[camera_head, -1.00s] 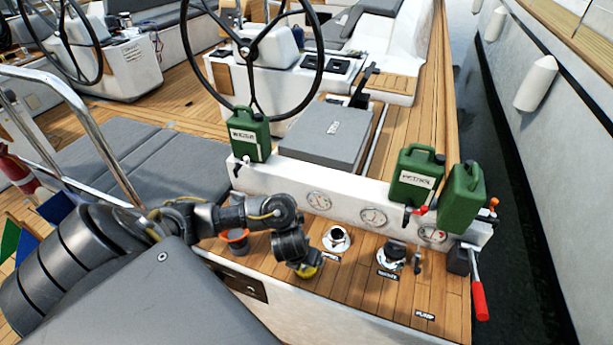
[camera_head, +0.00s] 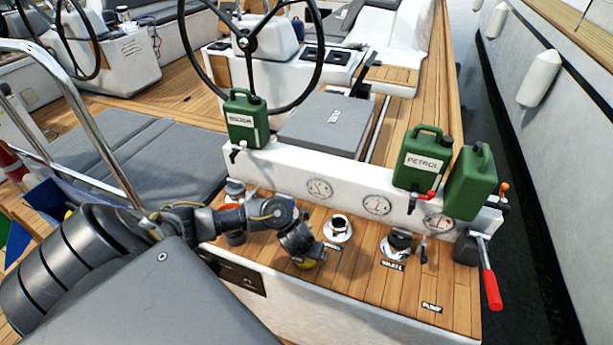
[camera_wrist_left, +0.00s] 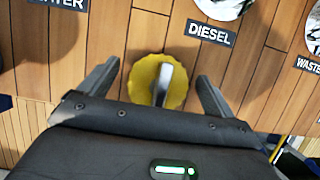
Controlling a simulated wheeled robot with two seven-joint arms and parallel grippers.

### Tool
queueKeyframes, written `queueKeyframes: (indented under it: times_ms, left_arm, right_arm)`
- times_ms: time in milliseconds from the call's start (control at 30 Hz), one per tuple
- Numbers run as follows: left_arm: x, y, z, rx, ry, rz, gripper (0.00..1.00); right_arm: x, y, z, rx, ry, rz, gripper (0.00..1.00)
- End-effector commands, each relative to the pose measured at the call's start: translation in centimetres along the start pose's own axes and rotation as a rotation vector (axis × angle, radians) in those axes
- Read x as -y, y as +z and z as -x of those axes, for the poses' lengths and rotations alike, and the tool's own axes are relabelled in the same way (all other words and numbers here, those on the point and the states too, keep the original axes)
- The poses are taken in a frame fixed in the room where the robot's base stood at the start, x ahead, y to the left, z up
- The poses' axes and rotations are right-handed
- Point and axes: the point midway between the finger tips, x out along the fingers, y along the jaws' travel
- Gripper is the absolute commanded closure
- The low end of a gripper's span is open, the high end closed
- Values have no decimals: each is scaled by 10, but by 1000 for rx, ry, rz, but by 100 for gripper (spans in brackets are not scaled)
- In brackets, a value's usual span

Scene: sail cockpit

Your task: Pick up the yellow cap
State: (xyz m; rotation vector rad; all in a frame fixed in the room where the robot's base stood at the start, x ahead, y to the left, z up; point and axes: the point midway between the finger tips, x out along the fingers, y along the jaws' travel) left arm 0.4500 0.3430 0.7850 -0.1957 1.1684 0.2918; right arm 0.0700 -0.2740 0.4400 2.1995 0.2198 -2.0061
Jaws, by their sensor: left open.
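The yellow cap (camera_wrist_left: 146,82) is round with a scalloped edge and a grey raised grip across its middle. It lies on the wooden deck near the DIESEL label (camera_wrist_left: 212,33). In the left wrist view my left gripper (camera_wrist_left: 150,80) is open, with one finger on each side of the cap and visible gaps between fingers and cap. The lower part of the cap is hidden by the gripper body. My right gripper is not in view.
A white diesel fitting (camera_head: 338,229) and a waste fitting (camera_head: 397,245) stand to the right on the deck. An orange funnel-like piece (camera_head: 233,236) is to the left. Green jerrycans, including the petrol one (camera_head: 422,160), stand behind on the white ledge. A red-handled lever (camera_head: 492,290) hangs at the right.

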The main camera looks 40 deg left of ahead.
Motion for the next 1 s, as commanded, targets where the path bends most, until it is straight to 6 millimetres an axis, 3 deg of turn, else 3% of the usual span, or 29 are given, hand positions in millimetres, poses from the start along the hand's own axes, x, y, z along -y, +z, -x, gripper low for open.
queueKeyframes:
  times_ms: [300, 700, 1000]
  left_arm:
    - [0, 0, -4, 1, 0, 0, 12]
    - [0, 0, -4, 1, 0, 0, 63]
    - [1, 5, 4, 3, -2, 0, 63]
  right_arm:
    - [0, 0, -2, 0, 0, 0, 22]
    - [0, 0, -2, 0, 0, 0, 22]
    - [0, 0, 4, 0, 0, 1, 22]
